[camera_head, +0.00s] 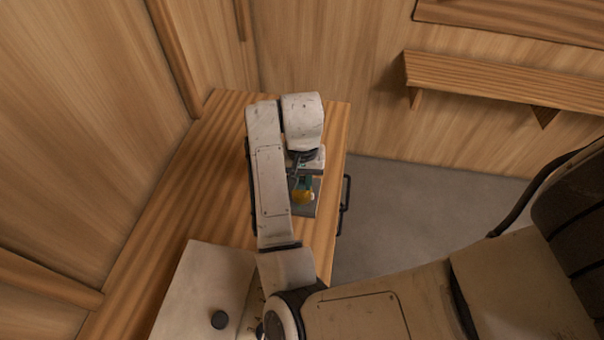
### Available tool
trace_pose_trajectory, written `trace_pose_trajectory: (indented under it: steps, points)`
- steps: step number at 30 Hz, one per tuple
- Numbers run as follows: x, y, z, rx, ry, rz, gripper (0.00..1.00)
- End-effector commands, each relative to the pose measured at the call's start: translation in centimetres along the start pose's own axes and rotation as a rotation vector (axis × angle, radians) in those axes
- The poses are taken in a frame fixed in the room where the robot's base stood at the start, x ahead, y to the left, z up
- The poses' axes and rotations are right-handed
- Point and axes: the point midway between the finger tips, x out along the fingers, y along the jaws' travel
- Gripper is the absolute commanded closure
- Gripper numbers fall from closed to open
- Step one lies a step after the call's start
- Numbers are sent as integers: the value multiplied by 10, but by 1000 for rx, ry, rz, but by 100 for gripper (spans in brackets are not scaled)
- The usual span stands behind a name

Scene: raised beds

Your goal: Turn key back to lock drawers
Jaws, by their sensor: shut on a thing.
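A small yellow piece (303,197), which looks like the key's head, shows over a grey plate (311,210) near the right edge of the wooden cabinet top (190,200). My gripper (302,187) points down at it and is shut on it. The arm's links hide much of the gripper and the plate's left part. The key's shaft and any keyhole are hidden, so its turn angle cannot be told. A dark bar handle (345,205) sticks out from the cabinet's right side. The drawer fronts are not visible from above.
Wood walls close in at left and back. A wooden shelf (500,80) hangs on the back wall. Grey floor (420,210) right of the cabinet is clear.

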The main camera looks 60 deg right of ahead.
Motion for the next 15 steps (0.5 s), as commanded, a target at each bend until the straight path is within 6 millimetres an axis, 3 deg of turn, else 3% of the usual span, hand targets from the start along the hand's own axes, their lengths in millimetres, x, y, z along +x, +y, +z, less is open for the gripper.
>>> trace_pose_trajectory:
  steps: [15]
  points:
    - [-2, 0, 0, -77, 1, 2, 100]
